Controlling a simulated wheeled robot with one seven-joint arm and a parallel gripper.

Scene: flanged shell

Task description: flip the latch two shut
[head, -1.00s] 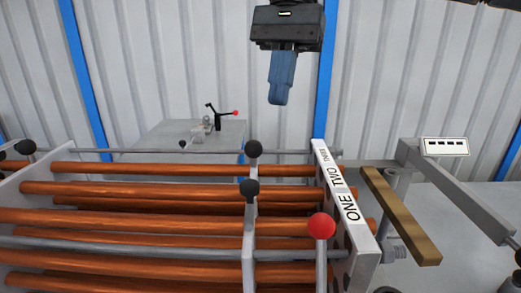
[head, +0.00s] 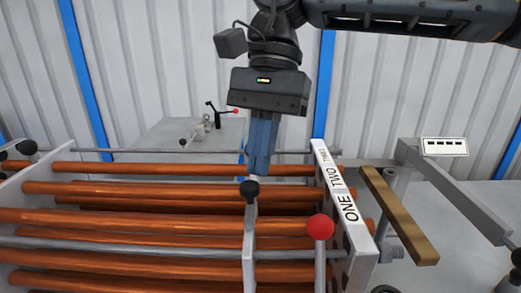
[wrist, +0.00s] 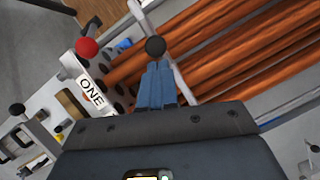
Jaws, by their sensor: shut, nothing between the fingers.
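My gripper (head: 259,170) has blue fingers, pointing down and closed together with nothing between them. Its tips are over the middle upright, just behind a black ball knob (head: 249,190) in the head view. In the wrist view a black ball knob (wrist: 155,46) shows just beyond the fingertips; contact cannot be told. The white end plate (head: 340,180) bears the labels ONE, TWO and THREE from near to far. A red ball knob (head: 320,227) stands upright near ONE. My fingers hide the farther black knob in the head view. Which knob belongs to latch two is unclear.
Several copper tubes (head: 130,220) run across below my gripper, with a grey rod (head: 120,245) over them. A wooden bar (head: 400,215) lies right of the end plate. A grey stand with a small red-tipped lever (head: 235,111) is behind. Open air lies above the tubes.

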